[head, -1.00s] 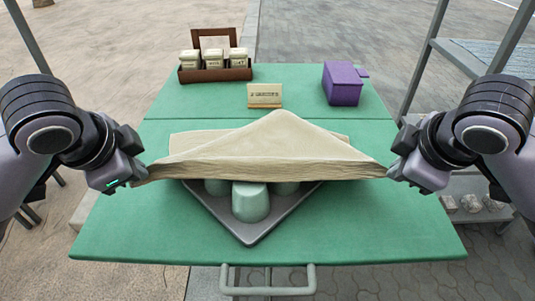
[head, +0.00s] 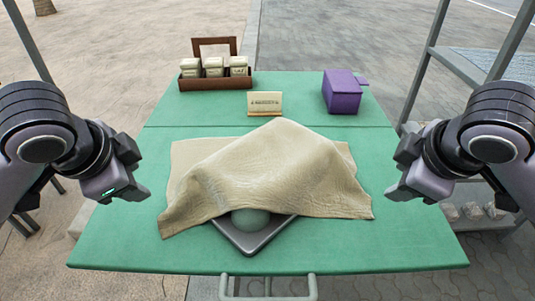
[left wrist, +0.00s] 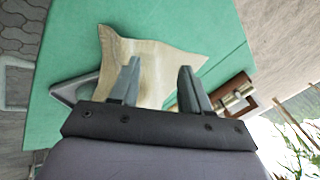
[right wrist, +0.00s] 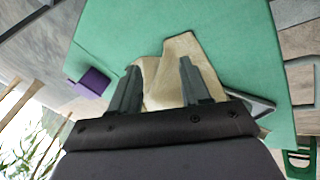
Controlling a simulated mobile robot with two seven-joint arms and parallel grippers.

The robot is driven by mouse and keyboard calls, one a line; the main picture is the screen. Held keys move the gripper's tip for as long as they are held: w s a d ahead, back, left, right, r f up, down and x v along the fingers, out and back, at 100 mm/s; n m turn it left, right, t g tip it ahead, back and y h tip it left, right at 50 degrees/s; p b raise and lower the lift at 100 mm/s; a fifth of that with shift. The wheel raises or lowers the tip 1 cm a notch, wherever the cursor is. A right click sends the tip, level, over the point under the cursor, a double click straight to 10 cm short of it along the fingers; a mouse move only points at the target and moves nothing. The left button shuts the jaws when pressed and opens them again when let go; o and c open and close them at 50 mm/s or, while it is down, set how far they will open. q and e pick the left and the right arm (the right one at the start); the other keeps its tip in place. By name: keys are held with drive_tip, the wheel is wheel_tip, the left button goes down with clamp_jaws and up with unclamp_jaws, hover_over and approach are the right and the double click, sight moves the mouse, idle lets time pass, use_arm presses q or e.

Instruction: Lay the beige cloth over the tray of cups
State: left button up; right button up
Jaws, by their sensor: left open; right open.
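The beige cloth (head: 275,175) lies draped over the tray of cups in the middle of the green table, peaked at the centre. The dark grey tray (head: 252,240) shows only at its front corner, below the cloth's front edge. One pale green cup (head: 250,219) peeks out there; the other cups are hidden. My left gripper (head: 142,192) is open and empty, left of the cloth and apart from it. My right gripper (head: 392,192) is open and empty, right of the cloth and apart from it. The cloth also shows in the left wrist view (left wrist: 150,68) and right wrist view (right wrist: 165,78).
A brown wooden box (head: 215,78) with several small containers stands at the back left of the green table (head: 370,245). A small sign (head: 265,103) stands behind the cloth, and a purple box (head: 342,92) at the back right. Metal shelving (head: 470,75) stands at the right.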

use_arm(q)
drive_tip(key=s+v, duration=0.1)
drive_tip(key=v, duration=0.9)
drive_tip(key=shift+f, duration=0.2)
use_arm(e)
drive_tip(key=s+v, duration=0.1)
drive_tip(key=v, duration=0.9)
drive_tip(key=shift+f, duration=0.15)
